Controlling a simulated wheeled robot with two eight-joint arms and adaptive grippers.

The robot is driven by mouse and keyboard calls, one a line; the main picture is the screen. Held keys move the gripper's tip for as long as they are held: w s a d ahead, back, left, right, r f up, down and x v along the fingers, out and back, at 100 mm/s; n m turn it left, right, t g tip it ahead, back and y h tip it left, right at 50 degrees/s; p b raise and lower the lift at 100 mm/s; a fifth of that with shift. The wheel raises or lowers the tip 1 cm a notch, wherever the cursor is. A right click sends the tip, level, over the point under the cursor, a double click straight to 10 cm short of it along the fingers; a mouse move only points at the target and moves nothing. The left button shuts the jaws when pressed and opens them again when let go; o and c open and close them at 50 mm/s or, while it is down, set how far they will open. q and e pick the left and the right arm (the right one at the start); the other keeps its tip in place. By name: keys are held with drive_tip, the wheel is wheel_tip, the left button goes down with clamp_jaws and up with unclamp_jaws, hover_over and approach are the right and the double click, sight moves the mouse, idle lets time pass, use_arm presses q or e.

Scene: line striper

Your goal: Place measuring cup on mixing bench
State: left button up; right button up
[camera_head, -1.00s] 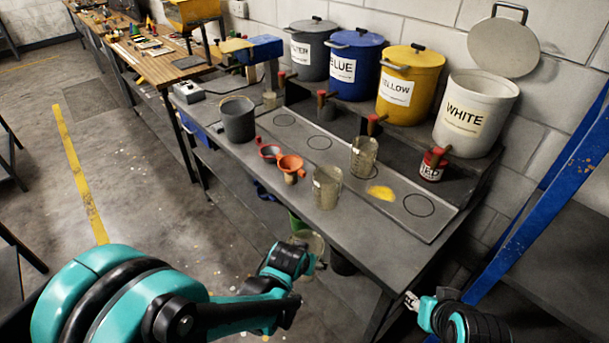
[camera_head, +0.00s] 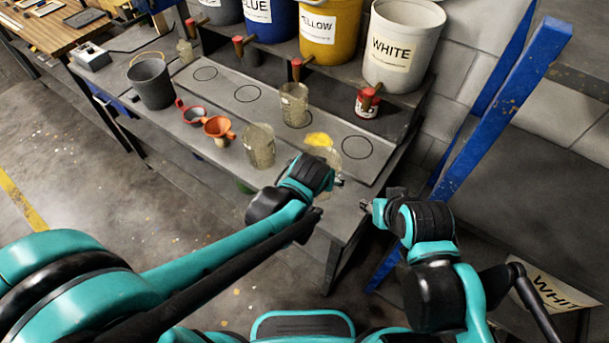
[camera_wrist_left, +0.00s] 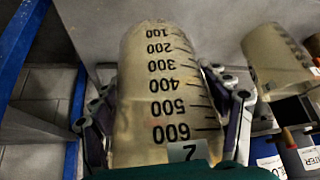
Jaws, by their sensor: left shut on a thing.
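My left gripper (camera_head: 336,183) is shut on a clear measuring cup (camera_wrist_left: 160,85) with black marks from 100 to 600 and a label "2". In the head view the cup (camera_head: 327,163) is mostly hidden behind my gripper, over the front right part of the grey mixing bench (camera_head: 345,214). I cannot tell if it touches the bench.
The white bucket (camera_head: 401,45) is on the shelf behind. A blue post (camera_head: 490,110) rises at right.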

use_arm(q)
drive_tip(key=w+f, duration=0.1)
drive_tip(key=w, duration=0.1)
drive_tip(key=w+a+f+b, duration=0.1)
drive_tip(key=w+a+f, duration=0.1)
drive_tip(key=w+f, duration=0.1)
drive_tip(key=shift+w+a, duration=0.2)
drive_tip(key=shift+w, duration=0.1)
wheel_tip(320, 180, down, 3)
drive_tip(key=shift+f+b, duration=0.15)
drive_tip(key=shift+b, duration=0.8)
drive_tip(key=shift+f, duration=0.2)
drive_tip(key=shift+s, duration=0.1)
drive_tip(key=shift+f, duration=0.2)
drive_tip(key=o, duration=1.1)
drive_tip(key=shift+r, duration=0.1)
